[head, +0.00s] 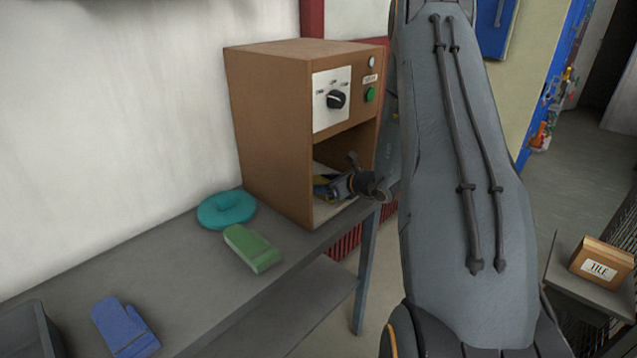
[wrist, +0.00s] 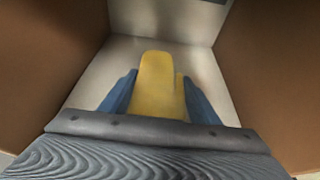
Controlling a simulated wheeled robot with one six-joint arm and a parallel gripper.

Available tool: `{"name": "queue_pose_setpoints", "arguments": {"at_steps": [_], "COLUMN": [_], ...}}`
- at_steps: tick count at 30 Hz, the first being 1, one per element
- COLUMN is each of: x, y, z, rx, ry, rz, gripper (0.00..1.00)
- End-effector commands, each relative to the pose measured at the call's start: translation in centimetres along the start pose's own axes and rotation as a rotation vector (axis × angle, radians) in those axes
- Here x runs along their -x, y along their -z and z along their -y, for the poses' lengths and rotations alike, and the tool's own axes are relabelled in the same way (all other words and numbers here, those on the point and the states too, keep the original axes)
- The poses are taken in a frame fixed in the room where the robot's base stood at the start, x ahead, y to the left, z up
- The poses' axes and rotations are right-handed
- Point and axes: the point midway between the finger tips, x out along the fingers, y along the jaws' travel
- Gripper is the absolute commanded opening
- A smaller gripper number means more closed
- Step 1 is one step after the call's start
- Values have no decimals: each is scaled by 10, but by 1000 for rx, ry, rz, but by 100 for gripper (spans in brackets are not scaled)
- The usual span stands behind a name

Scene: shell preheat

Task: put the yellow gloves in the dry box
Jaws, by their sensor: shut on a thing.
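The dry box (head: 268,125) is a brown cabinet on the bench with a dial, a green button and an open compartment low on its front. My gripper (head: 328,187) reaches into that compartment. In the wrist view my gripper (wrist: 160,100) has its blue fingers shut on the yellow gloves (wrist: 158,82), which look like a mitten shape with a thumb at the right. The gloves are between the box's brown side walls, above its pale floor (wrist: 112,70). Whether they touch the floor I cannot tell. In the head view the gloves are mostly hidden by the gripper.
A dark bin (head: 35,330) stands at the lower left. A cardboard box (head: 602,262) sits on a stand at the right. My arm covers the middle right.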

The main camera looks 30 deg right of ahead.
Motion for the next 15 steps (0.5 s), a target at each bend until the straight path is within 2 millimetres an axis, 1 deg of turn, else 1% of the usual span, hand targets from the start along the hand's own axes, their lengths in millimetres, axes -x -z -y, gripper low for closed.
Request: {"name": "queue_pose_setpoints", "arguments": {"at_steps": [6, 7, 9, 10, 15], "x": [-2, -2, -1, -1, -1], "y": [4, 3, 3, 3, 2], "z": [0, 0, 0, 0, 0], "rx": [0, 0, 0, 0, 0], "ry": [0, 0, 0, 0, 0], "rz": [1, 0, 0, 0, 0], "gripper": [25, 61, 73, 75, 75]}}
